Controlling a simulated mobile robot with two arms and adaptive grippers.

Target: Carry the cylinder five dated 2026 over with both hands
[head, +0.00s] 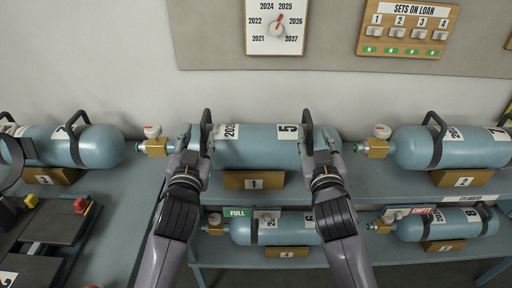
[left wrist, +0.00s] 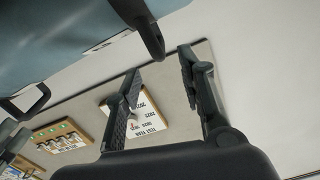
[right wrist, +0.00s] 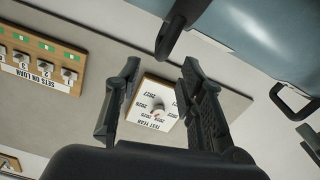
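The blue-grey cylinder five (head: 255,153) lies on the upper shelf on a wooden block marked 1. It bears a "5" label and a turned date label (head: 228,131) starting 202; its last digit is unclear. A brass valve (head: 155,147) is at its left end. Dark handles stand near both ends: the left handle (head: 206,132) and the right handle (head: 308,132). My left gripper (head: 195,143) is at the left handle and my right gripper (head: 319,143) at the right one. In the wrist views, both pairs of fingers are apart, with a handle end just beyond them.
Cylinder 7 (head: 465,150) lies right on block 2, and another cylinder (head: 98,146) left on block 3. The lower shelf holds cylinder 6 (head: 240,231) by a FULL sign and cylinder 8 (head: 410,228) by an EMPTY sign. A year dial (head: 277,28) and a "SETS ON LOAN" board (head: 408,48) hang behind.

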